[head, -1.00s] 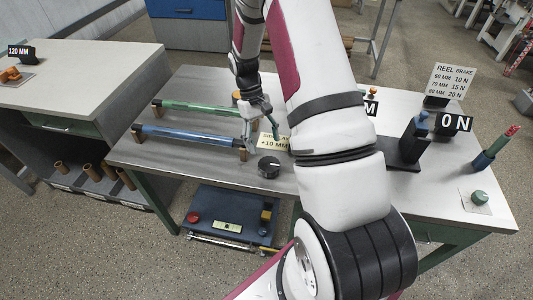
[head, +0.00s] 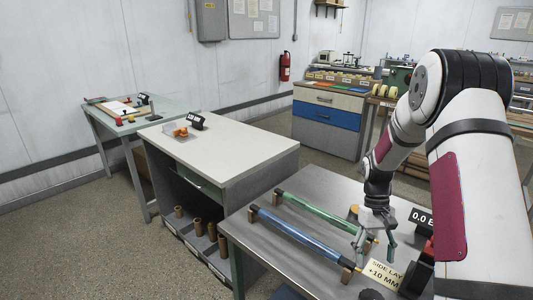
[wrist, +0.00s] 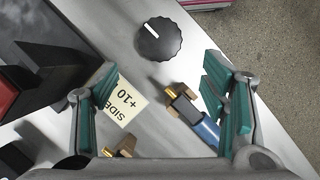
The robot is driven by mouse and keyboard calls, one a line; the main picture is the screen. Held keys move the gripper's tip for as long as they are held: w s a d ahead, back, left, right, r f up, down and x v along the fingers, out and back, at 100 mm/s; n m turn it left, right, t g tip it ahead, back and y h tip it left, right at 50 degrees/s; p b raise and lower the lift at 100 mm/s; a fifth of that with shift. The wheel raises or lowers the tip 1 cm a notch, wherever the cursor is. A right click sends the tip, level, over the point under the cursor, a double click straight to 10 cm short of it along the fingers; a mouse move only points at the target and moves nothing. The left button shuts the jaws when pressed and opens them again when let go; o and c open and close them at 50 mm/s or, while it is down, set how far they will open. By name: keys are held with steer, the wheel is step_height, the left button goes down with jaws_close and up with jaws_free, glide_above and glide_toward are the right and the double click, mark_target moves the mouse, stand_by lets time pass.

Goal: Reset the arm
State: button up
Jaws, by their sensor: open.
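My gripper (head: 375,247) hangs over the steel bench (head: 255,235) in the head view, its fingers pointing down near the right end of the two rollers. In the wrist view my gripper (wrist: 165,100) has its teal-padded fingers spread wide with nothing held between them. Below and between the fingers, the wrist view shows the black knob (wrist: 160,40), the "SIDE LAY +10" label (wrist: 122,103) and the end of the blue roller (wrist: 207,130).
A green roller (head: 318,211) lies parallel to the blue roller (head: 296,236). A display (head: 422,219) stands right of the gripper, partly hidden by my arm. A white-topped table (head: 235,148) with a "120 MM" sign (head: 196,121) stands to the left. Floor is clear farther left.

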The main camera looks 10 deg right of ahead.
steer(key=s+a+r+t, duration=0.1)
steer(key=s+a+r, duration=0.15)
steer(key=r, duration=0.45)
steer(key=s+a+r+t+h, duration=0.1)
steer(key=a+r+t, duration=0.1)
steer(key=a+r, duration=0.3)
steer(key=s+a+r+t, duration=0.1)
steer(key=s+a+r, duration=0.15)
steer(key=r, duration=0.55)
steer(key=s+a+r+t, duration=0.2)
steer(key=s+a+r, duration=0.1)
steer(key=s, duration=0.4)
steer(key=s+a+r+n+t, duration=0.1)
steer(key=s+a+r+t, duration=0.1)
steer(key=s+a, duration=0.3)
steer(key=s+r, duration=0.1)
steer(key=s, duration=0.2)
steer(key=shift+a+r+t, duration=0.25)
steer(key=shift+a+t, duration=0.05)
steer(key=shift+t, duration=0.1)
